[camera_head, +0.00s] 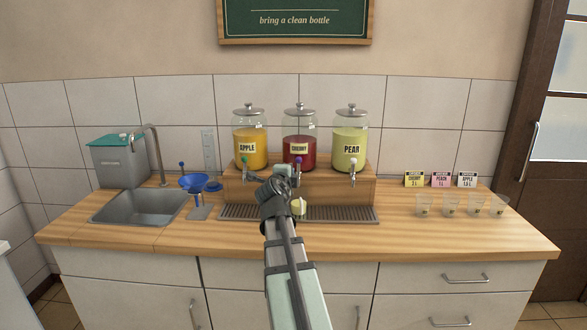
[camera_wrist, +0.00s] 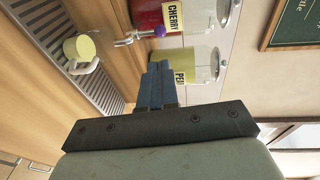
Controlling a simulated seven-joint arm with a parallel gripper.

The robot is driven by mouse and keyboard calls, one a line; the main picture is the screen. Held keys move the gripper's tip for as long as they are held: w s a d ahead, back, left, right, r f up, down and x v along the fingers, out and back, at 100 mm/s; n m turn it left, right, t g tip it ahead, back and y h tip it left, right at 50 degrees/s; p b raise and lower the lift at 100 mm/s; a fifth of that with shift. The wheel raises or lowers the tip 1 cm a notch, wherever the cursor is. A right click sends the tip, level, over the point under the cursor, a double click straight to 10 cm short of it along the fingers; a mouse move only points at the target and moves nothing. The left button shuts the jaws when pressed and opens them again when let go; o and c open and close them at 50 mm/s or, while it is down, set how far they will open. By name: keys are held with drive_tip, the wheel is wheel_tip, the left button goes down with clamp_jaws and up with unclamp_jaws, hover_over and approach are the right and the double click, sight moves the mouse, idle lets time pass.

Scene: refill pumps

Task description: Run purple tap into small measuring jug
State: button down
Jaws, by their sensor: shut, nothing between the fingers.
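The purple tap knob (camera_head: 299,161) is on the red CHERRY jar (camera_head: 299,148). In the wrist view, the purple knob (camera_wrist: 159,31) sits on a silver tap (camera_wrist: 126,42). A small jug (camera_head: 298,206), pale yellow-green with a white handle, stands on the drip tray (camera_head: 235,211). It also shows in the wrist view (camera_wrist: 78,48); I cannot tell whether the colour is its contents. My gripper (camera_head: 288,172) is shut and empty, in front of the jars beside the cherry tap. In the wrist view, its closed fingers (camera_wrist: 155,75) are apart from the knob. My arm partly hides the jug and tray.
The APPLE jar (camera_head: 250,150) and PEAR jar (camera_head: 350,150) flank the cherry jar. A sink (camera_head: 140,207) and blue funnel (camera_head: 194,182) are left. Several clear cups (camera_head: 450,205) and label cards (camera_head: 441,180) are right. The front counter (camera_head: 400,242) is clear.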

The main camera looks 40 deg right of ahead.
sight(298, 161)
drive_tip(key=x, duration=1.3)
drive_tip(key=shift+w+d, duration=0.15)
drive_tip(key=shift+d, duration=0.05)
